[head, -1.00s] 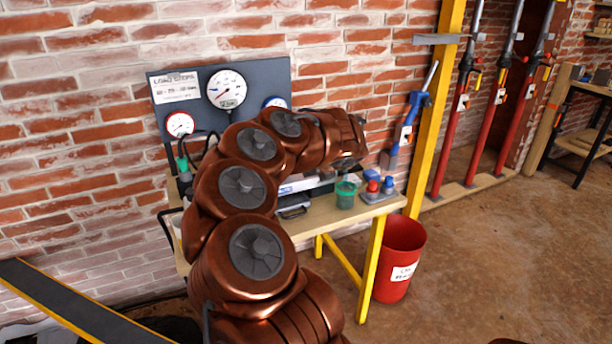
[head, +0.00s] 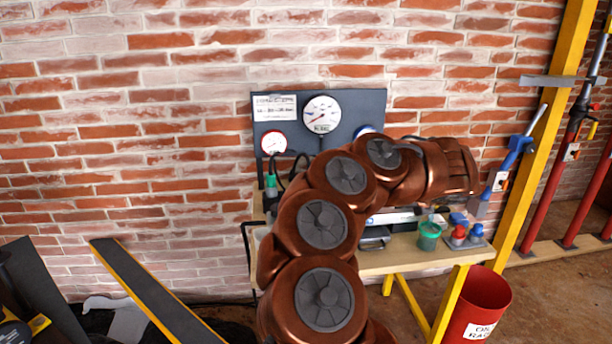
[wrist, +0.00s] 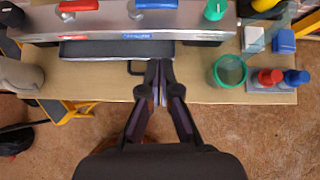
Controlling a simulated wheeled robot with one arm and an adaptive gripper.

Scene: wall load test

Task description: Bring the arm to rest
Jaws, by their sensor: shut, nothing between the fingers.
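My copper-coloured arm reaches up in front of the workbench in the head view, bent over to the right at the top. My gripper is hidden there behind the arm's end. In the wrist view my gripper (wrist: 159,88) is shut and empty, its fingertips together over the front part of the bench top.
The wooden bench (head: 400,262) carries a green cup (head: 429,236), red and blue knobbed pieces (wrist: 270,78) and a gauge panel (head: 350,105). A red bin (head: 483,300) stands right, beside a yellow post (head: 548,130). A black-and-yellow ramp (head: 150,290) lies left.

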